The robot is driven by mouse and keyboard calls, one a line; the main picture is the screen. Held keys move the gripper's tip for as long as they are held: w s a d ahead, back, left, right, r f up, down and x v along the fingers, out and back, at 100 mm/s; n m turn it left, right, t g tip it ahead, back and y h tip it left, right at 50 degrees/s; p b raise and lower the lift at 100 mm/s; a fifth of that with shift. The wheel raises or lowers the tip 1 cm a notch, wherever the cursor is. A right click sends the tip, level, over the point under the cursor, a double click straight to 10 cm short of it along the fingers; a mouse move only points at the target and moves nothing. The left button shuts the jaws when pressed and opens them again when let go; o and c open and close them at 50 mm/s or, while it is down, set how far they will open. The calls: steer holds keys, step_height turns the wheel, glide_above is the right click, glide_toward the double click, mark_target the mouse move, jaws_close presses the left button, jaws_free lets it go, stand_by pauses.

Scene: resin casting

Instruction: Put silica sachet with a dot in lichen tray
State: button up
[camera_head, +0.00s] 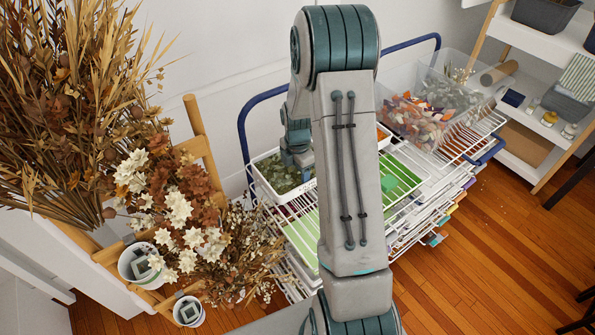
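A white tray (257,182) holding grey-green, lichen-like material stands on the left of the wire cart, behind my arm; small dark marks show on its front. I cannot make out a silica sachet with a dot. Two white pots at lower left, one upper (126,266) and one lower (178,314), each hold a small squarish grey-green and white item, too small to identify. My arm fills the middle of the view. Its wrist end is partly visible beside the white tray, at its right end. The gripper's fingers cannot be made out.
The wire cart (468,152) has blue handles, green striped mats (403,172) and clear bins of orange-purple pieces (416,117) and grey-green material (452,95). Dried flowers (180,210) crowd the left around a wooden chair-like frame (197,128). A white shelf (540,45) stands right.

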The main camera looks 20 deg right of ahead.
mark_target(297, 175)
steer(key=shift+r, duration=0.1)
step_height(297, 175, up, 12)
steer(key=b, duration=0.1)
steer(key=s+a+r+m+t, duration=0.1)
steer(key=s+a+r+m, duration=0.2)
steer(key=s+m, duration=0.3)
steer(key=s+a+r+m+t, duration=0.1)
steer(key=s+a+r+m, duration=0.2)
steer(key=s+m, duration=0.4)
steer(key=s+a+r+m+t, duration=0.1)
steer(key=s+a+r+m, duration=0.3)
steer(key=s+m, duration=0.3)
steer(key=shift+s+a, duration=0.5)
steer(key=shift+s, duration=0.65)
steer(key=shift+r, duration=0.1)
